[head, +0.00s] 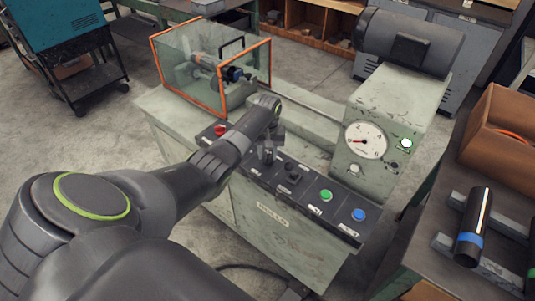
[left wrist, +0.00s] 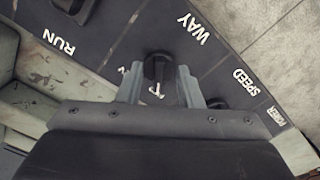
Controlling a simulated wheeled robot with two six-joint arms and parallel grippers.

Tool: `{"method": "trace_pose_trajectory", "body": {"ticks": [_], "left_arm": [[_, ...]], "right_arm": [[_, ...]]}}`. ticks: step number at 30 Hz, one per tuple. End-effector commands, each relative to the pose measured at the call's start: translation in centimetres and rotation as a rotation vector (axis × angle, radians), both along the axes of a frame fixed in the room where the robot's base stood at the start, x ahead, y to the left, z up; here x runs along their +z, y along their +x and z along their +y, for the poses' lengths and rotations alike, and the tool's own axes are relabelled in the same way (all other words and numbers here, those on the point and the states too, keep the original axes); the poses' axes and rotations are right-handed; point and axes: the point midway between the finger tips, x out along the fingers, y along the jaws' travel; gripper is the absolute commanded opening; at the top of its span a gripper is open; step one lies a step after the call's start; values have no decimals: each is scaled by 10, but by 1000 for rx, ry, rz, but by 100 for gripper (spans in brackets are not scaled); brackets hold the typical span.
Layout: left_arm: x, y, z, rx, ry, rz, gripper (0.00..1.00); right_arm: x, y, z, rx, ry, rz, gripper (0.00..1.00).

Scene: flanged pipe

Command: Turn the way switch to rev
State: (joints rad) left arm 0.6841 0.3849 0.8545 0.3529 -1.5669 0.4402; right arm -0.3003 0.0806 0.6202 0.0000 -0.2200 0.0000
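The way switch (left wrist: 158,69) is a black rotary knob on the dark control panel, beside the white WAY label in the left wrist view. A white mark shows on its lower side, and the small lettering there is partly covered. My left gripper (left wrist: 160,84) points down at it, with one finger on each side of the knob. The fingers stand apart, and I cannot tell whether they touch it. In the head view my left gripper (head: 268,152) is over the panel, right of the red button (head: 219,130), and hides much of the switch area. My right gripper is not in view.
Another black switch (head: 293,177), a green button (head: 326,195) and a blue button (head: 358,214) lie along the panel to the right. A clear orange-edged guard (head: 262,62) stands at back left. A bench with a dark pipe (head: 473,225) is at right.

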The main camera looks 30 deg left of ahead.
Motion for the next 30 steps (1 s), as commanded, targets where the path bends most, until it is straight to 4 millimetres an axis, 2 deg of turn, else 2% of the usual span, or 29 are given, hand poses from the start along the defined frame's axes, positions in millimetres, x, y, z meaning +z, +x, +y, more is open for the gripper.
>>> {"method": "trace_pose_trajectory", "body": {"ticks": [4,13,21,30], "left_arm": [[-8,0,0,-1,0,0,33],[-9,0,0,-1,1,-1,33],[-9,0,0,-1,0,-1,0],[-8,0,0,-16,-1,-1,0]], "right_arm": [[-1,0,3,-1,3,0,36],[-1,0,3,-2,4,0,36],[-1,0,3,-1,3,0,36],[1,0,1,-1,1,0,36]]}}
